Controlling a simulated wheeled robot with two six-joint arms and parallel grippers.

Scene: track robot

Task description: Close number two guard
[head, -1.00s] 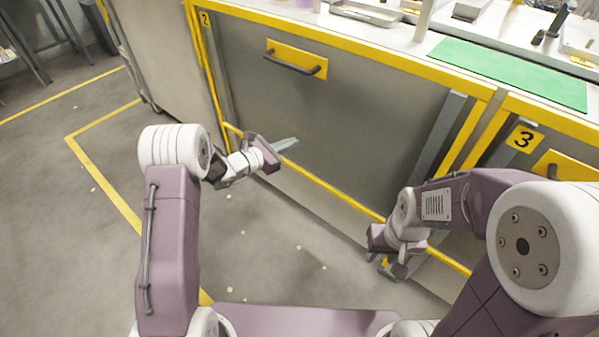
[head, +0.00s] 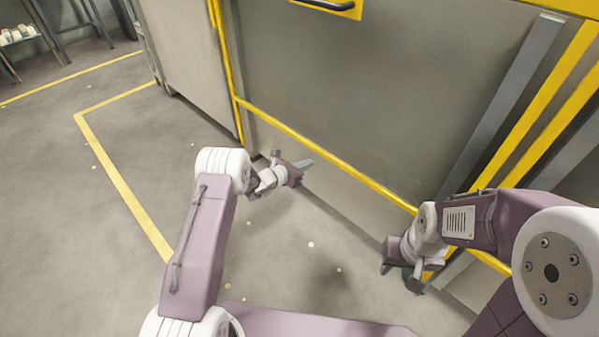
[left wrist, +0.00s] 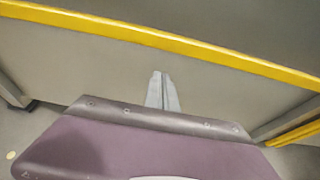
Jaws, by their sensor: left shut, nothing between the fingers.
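The number two guard (head: 360,95) is a large grey panel in a yellow frame, filling the upper middle of the head view. Its dark bar handle (head: 325,5) on a yellow plate is cut by the top edge. The number plate is out of view. My left gripper (head: 307,164) is shut and empty, in front of the panel's lower part, below the yellow rail; its closed fingers also show in the left wrist view (left wrist: 162,92). I cannot tell whether they touch. My right gripper (head: 403,278) hangs low near the frame's right corner; its jaw opening is unclear.
A yellow lower rail (head: 320,158) crosses in front, and a grey slanted bar (head: 505,100) stands beside the yellow right post (head: 550,100). A grey cabinet (head: 185,55) stands left. The floor at left is free, with yellow lines (head: 125,190).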

